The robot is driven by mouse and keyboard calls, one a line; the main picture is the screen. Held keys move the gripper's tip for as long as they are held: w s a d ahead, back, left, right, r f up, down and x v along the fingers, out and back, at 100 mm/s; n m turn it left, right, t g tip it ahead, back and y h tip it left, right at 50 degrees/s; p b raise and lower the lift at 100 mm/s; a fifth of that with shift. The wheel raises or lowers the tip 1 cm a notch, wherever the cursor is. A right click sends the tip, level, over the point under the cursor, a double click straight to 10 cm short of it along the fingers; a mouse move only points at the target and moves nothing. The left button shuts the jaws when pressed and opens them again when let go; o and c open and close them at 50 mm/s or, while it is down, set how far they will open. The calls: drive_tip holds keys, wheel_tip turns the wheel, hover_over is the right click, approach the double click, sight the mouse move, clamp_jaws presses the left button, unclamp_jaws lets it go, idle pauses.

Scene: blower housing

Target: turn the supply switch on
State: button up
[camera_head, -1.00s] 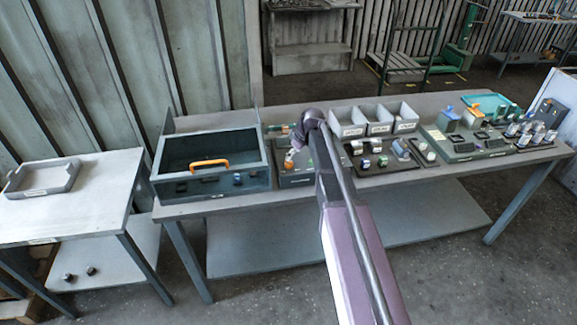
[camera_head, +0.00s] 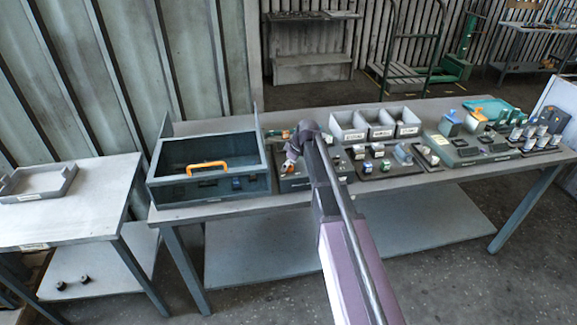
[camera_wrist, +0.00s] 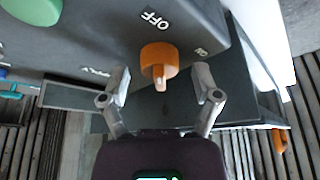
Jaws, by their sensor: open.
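The supply switch appears in the wrist view as an orange rotary knob (camera_wrist: 158,58) with a raised bar, on a dark grey panel (camera_wrist: 95,35). A white "OFF" label (camera_wrist: 155,18) is beside the knob; another small mark by it is too small to read. My gripper (camera_wrist: 161,78) is open, its two fingers on either side of the knob's bar, with visible gaps and nothing held. In the head view my gripper (camera_head: 289,163) is at the control panel (camera_head: 297,184) on the bench. My arm hides part of that panel.
A dark open housing with an orange handle (camera_head: 207,165) stands left of the panel. Grey bins (camera_head: 379,127) and small-part boards (camera_head: 385,167) are to the right. A green button (camera_wrist: 38,10) is on the same panel. A side table with a tray (camera_head: 40,182) is at the far left.

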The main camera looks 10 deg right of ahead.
clamp_jaws()
